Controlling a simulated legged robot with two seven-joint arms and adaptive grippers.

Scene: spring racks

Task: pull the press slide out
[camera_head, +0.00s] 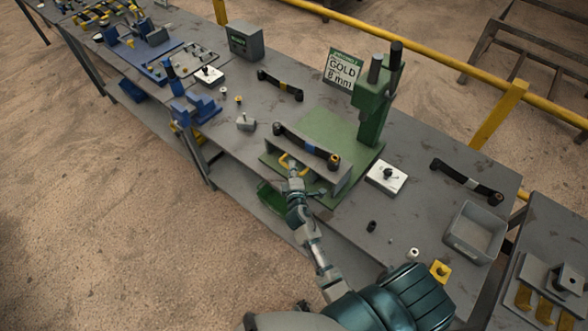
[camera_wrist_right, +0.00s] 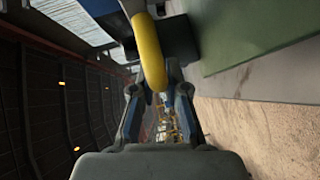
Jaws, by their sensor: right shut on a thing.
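The green press (camera_head: 374,104) stands on its green base plate on the workbench, with a sign reading "GOLD 8 mm" (camera_head: 343,70) beside it. The grey press slide (camera_head: 320,165) lies at the front of the press, with a black link arm (camera_head: 306,146) with a brass-coloured end lying on it. My left gripper is not in view.
A white plate with a black knob (camera_head: 386,177) lies right of the press. Another black link arm (camera_head: 466,182) and a grey bin (camera_head: 474,232) are farther right. A green bin (camera_head: 272,197) sits below the bench's front edge. A yellow rail (camera_head: 440,64) runs behind.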

